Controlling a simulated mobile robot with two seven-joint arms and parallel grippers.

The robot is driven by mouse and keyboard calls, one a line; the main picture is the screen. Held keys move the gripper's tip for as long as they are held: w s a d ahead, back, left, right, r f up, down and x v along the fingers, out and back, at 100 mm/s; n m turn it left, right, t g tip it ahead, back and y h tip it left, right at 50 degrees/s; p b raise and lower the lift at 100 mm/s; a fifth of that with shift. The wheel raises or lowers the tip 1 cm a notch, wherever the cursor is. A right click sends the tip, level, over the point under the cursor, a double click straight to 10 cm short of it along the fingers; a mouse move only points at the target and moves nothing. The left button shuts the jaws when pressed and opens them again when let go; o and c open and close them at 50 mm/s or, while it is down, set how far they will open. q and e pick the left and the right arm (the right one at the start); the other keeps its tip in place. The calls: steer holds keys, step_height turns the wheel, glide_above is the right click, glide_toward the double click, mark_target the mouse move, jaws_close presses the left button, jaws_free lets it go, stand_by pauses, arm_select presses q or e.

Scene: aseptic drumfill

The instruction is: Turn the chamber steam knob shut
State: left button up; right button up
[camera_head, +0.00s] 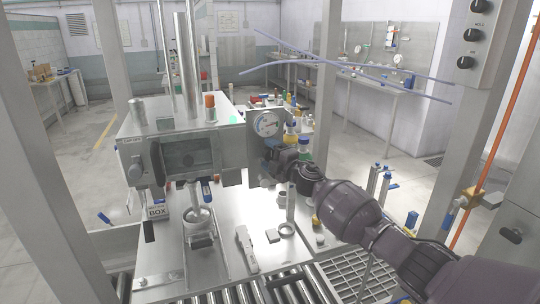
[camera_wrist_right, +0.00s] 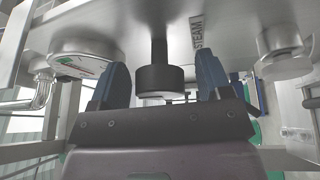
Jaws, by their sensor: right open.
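The black steam knob (camera_wrist_right: 160,82) shows in the right wrist view on a dark stem, with a "STEAM" label (camera_wrist_right: 197,33) beside it. My right gripper (camera_wrist_right: 160,76) is open, its two blue fingers on either side of the knob. A gap shows on both sides, so they do not appear to grip it. In the head view my right gripper (camera_head: 273,158) is at the chamber's right side, below the round gauge (camera_head: 266,123). The knob cannot be made out there behind the gripper. The steel chamber (camera_head: 185,152) has a dark window. My left gripper is not in view.
The gauge (camera_wrist_right: 85,66) is close left of the fingers in the wrist view, and a metal cylindrical fitting (camera_wrist_right: 284,50) is at right. A steel worktop (camera_head: 262,262) with small parts lies below the arm. A frame post (camera_head: 324,90) stands behind it.

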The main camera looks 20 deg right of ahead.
steer(key=shift+s, duration=0.1)
steer(key=v, duration=1)
steer(key=shift+s+d+p, duration=0.2)
steer(key=shift+s+p, duration=0.1)
steer(key=s+f+m+g+h, duration=0.2)
steer(key=s+f+m, duration=0.5)
steer(key=s, duration=0.6)
steer(key=s+f+m+g+h, duration=0.2)
steer(key=s+f+m, duration=0.4)
steer(key=s+f, duration=0.6)
steer(key=s+f+m+g+h, duration=0.1)
steer(key=s+f+m+h, duration=0.3)
steer(key=s+f+m, duration=0.3)
steer(key=s+f, duration=0.3)
steer(key=s, duration=0.3)
steer(key=shift+s+m+g, duration=0.3)
steer(key=shift+g, duration=0.1)
